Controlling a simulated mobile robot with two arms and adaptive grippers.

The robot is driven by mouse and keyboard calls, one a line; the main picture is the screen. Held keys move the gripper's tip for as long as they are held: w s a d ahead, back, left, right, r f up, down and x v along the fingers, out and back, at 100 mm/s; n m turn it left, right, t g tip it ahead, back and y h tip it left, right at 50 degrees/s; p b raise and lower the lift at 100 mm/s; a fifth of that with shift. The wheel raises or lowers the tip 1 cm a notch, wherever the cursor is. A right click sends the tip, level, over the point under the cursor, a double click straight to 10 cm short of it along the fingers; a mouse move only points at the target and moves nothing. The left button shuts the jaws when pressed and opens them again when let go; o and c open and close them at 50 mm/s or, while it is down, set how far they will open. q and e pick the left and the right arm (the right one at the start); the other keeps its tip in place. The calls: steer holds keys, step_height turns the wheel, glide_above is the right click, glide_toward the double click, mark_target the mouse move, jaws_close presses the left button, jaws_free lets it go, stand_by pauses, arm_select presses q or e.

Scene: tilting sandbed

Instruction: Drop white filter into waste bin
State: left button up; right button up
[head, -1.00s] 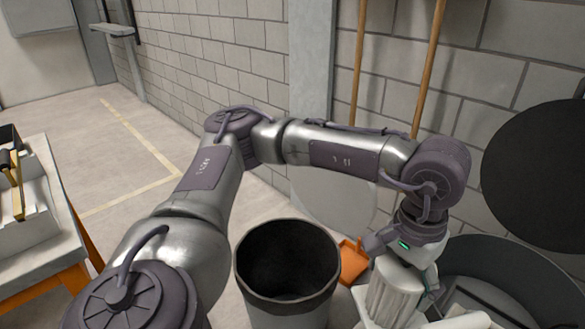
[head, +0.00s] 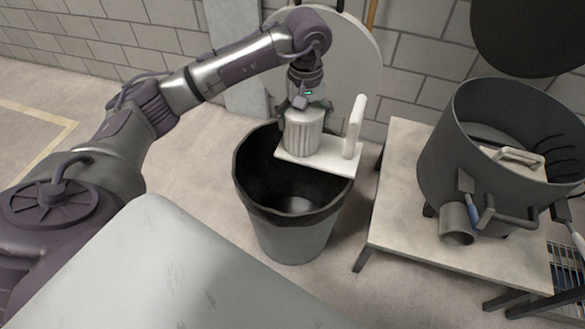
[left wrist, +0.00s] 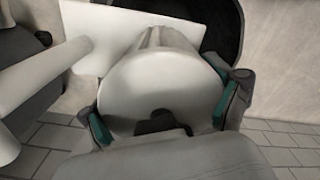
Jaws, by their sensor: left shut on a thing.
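The white filter (head: 303,132) is a ribbed white cylinder. My left gripper (head: 304,108) is shut on it from above. In the left wrist view the filter (left wrist: 165,85) sits between the green-padded fingers (left wrist: 160,113). A flat white plate with an upright bar (head: 353,128) shows at the filter's lower end; I cannot tell whether it is joined to it. The waste bin (head: 290,238) is a grey round bin with a dark liner, standing on the floor. The filter appears over the back right part of its opening. My right gripper is not in view.
A low pale table (head: 400,215) stands right of the bin, with a large dark grey pot (head: 450,150) on it. A pale surface (head: 170,270) fills the lower left foreground. A block wall (head: 425,75) is behind. Floor shows left of the bin.

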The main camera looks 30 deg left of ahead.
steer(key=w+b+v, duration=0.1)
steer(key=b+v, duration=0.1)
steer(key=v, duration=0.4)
arm_select(q)
steer(key=a+f+n, duration=0.1)
steer(key=a+f, duration=0.1)
steer(key=f, duration=0.2)
steer(key=a+f+n+b, duration=0.1)
steer(key=a+f, duration=0.1)
steer(key=f, duration=0.2)
steer(key=a+f+n+b, duration=0.1)
steer(key=a+f, duration=0.1)
steer(key=f, duration=0.2)
steer(key=shift+s+a+f+n, duration=0.25)
steer(key=shift+a+f+n, duration=0.05)
steer(key=shift+a+n, duration=0.1)
steer(key=shift+f+b, duration=0.9)
steer(key=shift+f, duration=0.4)
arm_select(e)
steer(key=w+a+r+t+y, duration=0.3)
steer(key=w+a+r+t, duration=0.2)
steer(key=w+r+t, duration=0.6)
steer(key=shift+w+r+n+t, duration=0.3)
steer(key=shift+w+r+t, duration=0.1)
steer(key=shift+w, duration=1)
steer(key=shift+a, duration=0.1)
arm_select(q)
steer(key=o, duration=1.3)
